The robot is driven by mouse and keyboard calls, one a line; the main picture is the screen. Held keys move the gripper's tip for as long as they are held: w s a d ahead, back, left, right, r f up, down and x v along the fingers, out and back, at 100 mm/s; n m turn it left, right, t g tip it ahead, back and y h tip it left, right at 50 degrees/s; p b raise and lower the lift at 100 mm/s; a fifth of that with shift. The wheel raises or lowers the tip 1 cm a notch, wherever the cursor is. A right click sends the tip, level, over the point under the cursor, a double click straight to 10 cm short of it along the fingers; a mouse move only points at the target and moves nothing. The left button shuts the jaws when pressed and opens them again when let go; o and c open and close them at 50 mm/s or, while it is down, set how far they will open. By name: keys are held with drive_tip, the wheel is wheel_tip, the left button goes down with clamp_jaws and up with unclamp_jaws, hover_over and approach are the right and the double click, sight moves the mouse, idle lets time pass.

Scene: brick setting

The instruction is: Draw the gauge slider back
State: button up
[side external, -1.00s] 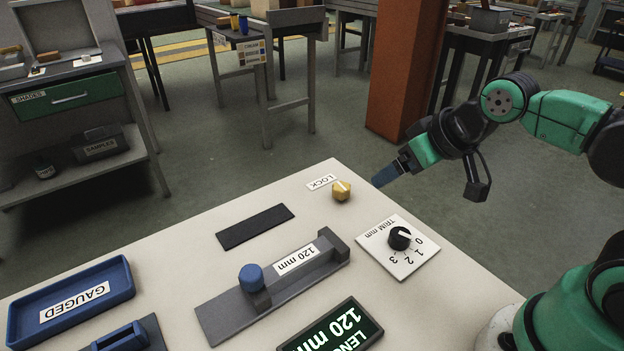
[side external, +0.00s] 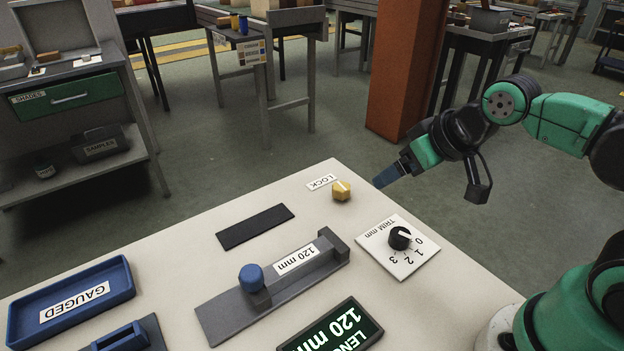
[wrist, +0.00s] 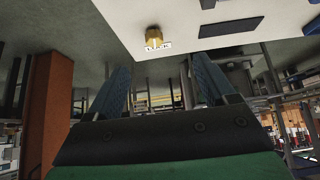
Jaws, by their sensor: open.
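The gauge is a grey rail (side external: 222,318) on the pale table, with an upright end block (side external: 333,243) at its right end. Its slider carries a blue round knob (side external: 251,278) and stands left of the white "120 mm" label (side external: 296,260). A small part of the rail also shows at the top of the wrist view (wrist: 208,4). My gripper (side external: 378,184) is in the air near the table's far right edge, close to the yellow lock knob (side external: 341,191) and apart from the slider. In the wrist view its two blue fingers (wrist: 160,82) are spread and empty.
A black trim dial (side external: 400,238) on a white plate sits right of the gauge. A length display (side external: 345,326) reading 120 mm stands in front. A dark strip (side external: 255,227) lies behind. A blue "GAUGED" tray (side external: 128,293) is at left. An orange pillar (side external: 402,70) rises beyond the table.

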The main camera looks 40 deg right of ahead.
drive_tip(key=w+a+r+n+g+y, duration=0.1)
drive_tip(key=w+a+n+g, duration=0.15)
drive_tip(key=a, duration=0.25)
drive_tip(key=n+g, duration=0.5)
drive_tip(key=n, duration=0.1)
hover_over(250, 272)
drive_tip(key=shift+t+h, duration=0.25)
drive_tip(key=shift+h, duration=0.15)
drive_tip(key=f, duration=0.4)
drive_tip(key=shift+d+f, duration=0.2)
drive_tip(key=shift+a+f+n, duration=0.2)
drive_tip(key=shift+f+n, duration=0.05)
drive_tip(key=shift+f, duration=2.7)
drive_tip(key=shift+c, duration=0.2)
clamp_jaws()
